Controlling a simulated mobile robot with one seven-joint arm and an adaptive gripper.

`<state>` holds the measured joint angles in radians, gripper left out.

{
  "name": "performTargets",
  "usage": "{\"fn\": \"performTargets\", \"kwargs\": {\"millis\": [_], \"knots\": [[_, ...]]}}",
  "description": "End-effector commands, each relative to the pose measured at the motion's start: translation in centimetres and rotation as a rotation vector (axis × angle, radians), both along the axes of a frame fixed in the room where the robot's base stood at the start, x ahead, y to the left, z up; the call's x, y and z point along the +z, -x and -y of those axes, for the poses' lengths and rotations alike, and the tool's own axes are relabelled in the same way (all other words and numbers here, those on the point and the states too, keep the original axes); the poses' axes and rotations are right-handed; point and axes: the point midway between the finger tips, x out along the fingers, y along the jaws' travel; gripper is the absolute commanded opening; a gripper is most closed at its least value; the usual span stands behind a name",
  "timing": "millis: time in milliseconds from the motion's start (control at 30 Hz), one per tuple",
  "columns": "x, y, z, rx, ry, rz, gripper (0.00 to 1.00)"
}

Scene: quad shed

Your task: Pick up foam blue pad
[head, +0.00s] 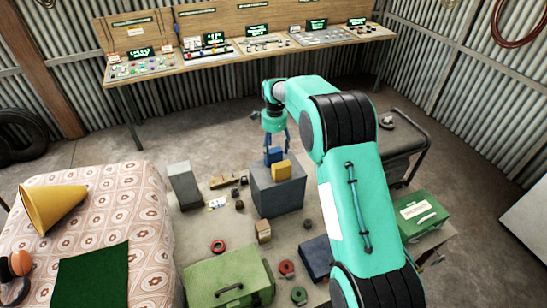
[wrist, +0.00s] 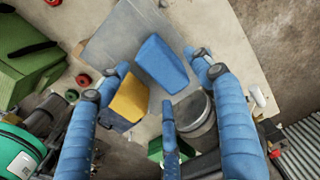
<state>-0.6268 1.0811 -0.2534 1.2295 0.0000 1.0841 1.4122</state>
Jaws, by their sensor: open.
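The foam blue pad (head: 273,155) is a small blue block standing on top of a grey box (head: 278,192), beside a yellow block (head: 281,170). My gripper (head: 276,138) is open above the pad, pointing down. In the wrist view the blue pad (wrist: 161,64) shows in the space between the spread blue fingers of my gripper (wrist: 165,72), nearer the far side. The yellow block (wrist: 131,99) lies close by the left finger and is partly hidden by it. I cannot tell whether any finger touches either block.
Around the grey box stand a grey block (head: 184,185), a green toolbox (head: 230,279), a dark blue box (head: 316,257) and small loose parts. A patterned bed-like surface (head: 120,195) is at left. A workbench (head: 240,50) with panels runs along the back wall.

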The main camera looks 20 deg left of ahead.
Motion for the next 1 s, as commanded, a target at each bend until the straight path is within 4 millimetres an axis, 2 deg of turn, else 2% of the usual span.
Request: {"fn": "performTargets", "kwargs": {"millis": [300, 433, 1000], "knots": [[-3.2, 0.2, 0.0, 0.000, 0.001, -0.001, 0.66], [-4.0, 0.1, 0.0, 0.000, 0.001, -0.001, 0.66], [-4.3, 0.1, 0.0, 0.000, 0.000, 0.000, 0.66]]}}
